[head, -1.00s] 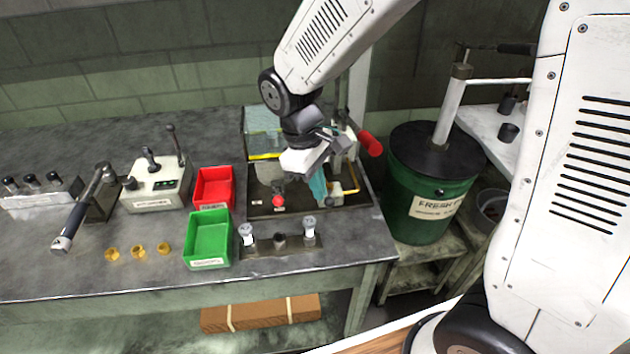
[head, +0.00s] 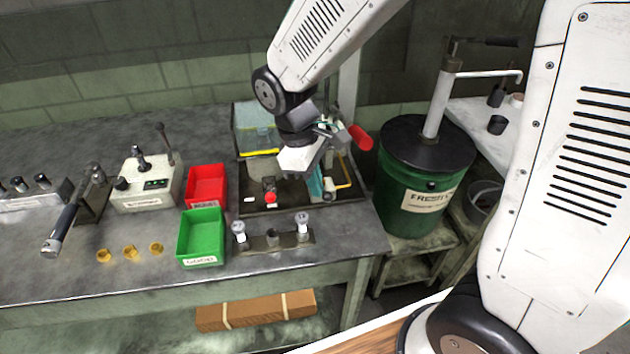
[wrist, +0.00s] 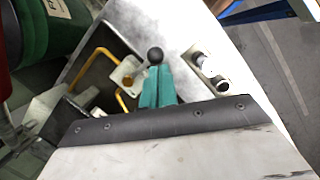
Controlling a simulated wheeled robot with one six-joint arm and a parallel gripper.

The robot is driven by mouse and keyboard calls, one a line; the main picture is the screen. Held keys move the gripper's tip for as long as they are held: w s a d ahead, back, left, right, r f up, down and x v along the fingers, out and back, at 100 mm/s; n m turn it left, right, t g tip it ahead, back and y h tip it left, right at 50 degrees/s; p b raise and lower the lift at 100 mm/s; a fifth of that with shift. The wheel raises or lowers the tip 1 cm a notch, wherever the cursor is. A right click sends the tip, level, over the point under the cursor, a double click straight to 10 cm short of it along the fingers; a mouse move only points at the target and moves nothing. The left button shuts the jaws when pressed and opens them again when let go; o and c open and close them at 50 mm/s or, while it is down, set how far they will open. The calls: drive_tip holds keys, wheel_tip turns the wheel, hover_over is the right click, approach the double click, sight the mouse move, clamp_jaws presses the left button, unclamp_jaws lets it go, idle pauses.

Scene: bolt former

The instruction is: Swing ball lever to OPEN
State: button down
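My gripper (head: 317,188) reaches down over the dark tray of the machine at the back right of the bench. Its teal fingers (wrist: 157,86) lie close together in the wrist view, with only a thin line between them. A black ball knob (wrist: 155,55) shows right at the fingertips in the wrist view, next to a pale block (wrist: 128,74). Whether the fingers touch the ball is unclear, and its stem is hidden. A red ball (head: 271,197) on a dark fitting sits left of my gripper. No OPEN marking can be read.
A yellow rod (wrist: 100,58) stands close beside the block. A red handle (head: 360,137) juts out at right, near a green drum (head: 425,185). A rack (head: 273,240) with two bolts lies in front. Red (head: 206,187) and green (head: 201,237) bins stand left.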

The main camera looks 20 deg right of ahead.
drive_tip(key=shift+r, duration=0.1)
drive_tip(key=v, duration=0.9)
drive_tip(key=shift+r, duration=0.4)
drive_tip(key=shift+a, duration=0.1)
drive_tip(key=s+d+r+m+t+y, duration=0.1)
drive_tip(key=s+d+r+m, duration=0.1)
drive_tip(key=s+d+m, duration=0.3)
drive_tip(key=s+d+r+m+t+y, duration=0.1)
drive_tip(key=s+d+m, duration=0.4)
drive_tip(key=s, duration=0.7)
drive_tip(key=shift+s+d+r+t, duration=0.3)
drive_tip(key=shift+d+r+t, duration=0.3)
drive_tip(key=shift+d+r, duration=0.3)
drive_tip(key=shift+f, duration=0.1)
